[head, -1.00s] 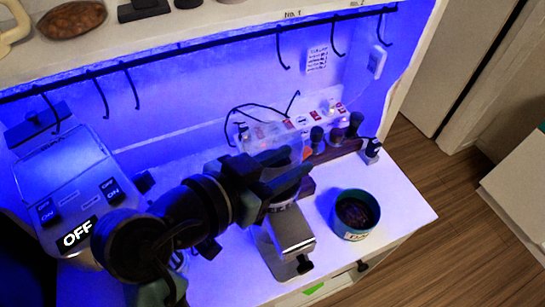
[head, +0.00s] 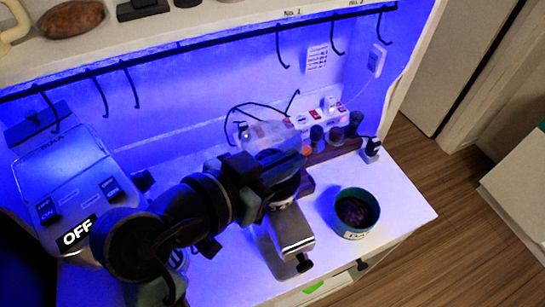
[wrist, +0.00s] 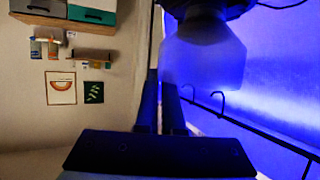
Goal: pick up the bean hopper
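The bean hopper is a pale, translucent vessel. In the wrist view, which is turned upside down, the hopper (wrist: 205,60) fills the upper middle, against a dark part at the top edge. In the head view, a translucent shape that appears to be the hopper (head: 267,134) shows behind my gripper (head: 283,166), which hides much of it. The silver grinder (head: 291,231) stands below my gripper. In the wrist view, my gripper's (wrist: 160,95) dark fingers are close together beside the hopper's left edge, with a narrow gap. Contact cannot be made out.
A teal-rimmed bowl of dark contents (head: 356,212) stands to the right on the white counter (head: 405,205). Small dark-topped items (head: 335,135) and a power strip (head: 325,110) are behind. A hook rail (head: 225,40) runs above. A silver machine (head: 70,190) is at left.

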